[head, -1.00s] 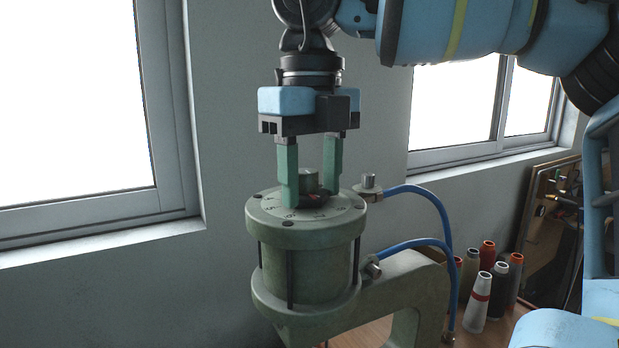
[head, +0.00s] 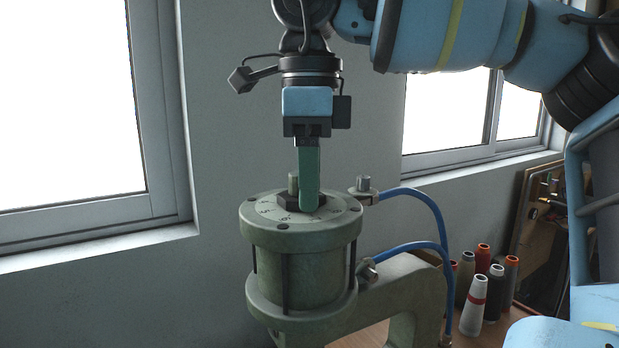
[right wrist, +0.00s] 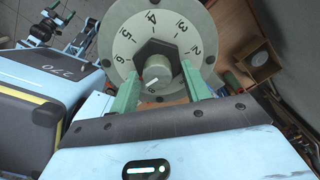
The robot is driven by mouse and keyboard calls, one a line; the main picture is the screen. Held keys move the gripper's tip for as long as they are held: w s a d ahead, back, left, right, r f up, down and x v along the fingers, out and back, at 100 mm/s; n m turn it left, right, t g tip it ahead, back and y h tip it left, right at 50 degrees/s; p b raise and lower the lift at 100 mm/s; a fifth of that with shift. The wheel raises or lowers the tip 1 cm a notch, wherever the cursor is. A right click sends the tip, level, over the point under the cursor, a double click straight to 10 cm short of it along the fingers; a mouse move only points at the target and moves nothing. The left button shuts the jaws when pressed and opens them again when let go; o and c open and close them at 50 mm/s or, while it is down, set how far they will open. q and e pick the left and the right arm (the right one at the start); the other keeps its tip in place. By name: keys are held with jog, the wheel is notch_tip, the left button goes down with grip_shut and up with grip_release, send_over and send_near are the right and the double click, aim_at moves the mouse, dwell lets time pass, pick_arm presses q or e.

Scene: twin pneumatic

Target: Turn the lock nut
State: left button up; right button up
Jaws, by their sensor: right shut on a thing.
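The lock nut (head: 289,203) is a dark hexagonal nut around a short grey-green stem (head: 293,184) on top of the green pneumatic cylinder (head: 303,248). My right gripper (head: 308,203) points straight down and is shut on the nut. Its near green finger covers part of the nut, and its other finger is hidden in the head view. In the right wrist view the lock nut (right wrist: 150,50) sits inside a ring of numbers on the pale dial, with the right gripper's two fingers (right wrist: 160,76) on either side. My left gripper does not show.
Blue hoses (head: 434,205) run from fittings on the cylinder's right side. Several thread spools (head: 475,296) stand on the wooden table at the right, near a leaning dark board (head: 537,235). Windows flank the grey wall behind.

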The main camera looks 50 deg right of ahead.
jog(key=shift+r+n, duration=0.1)
jog(key=shift+n, duration=0.3)
jog(key=o, duration=1)
jog(key=shift+r, duration=3.85)
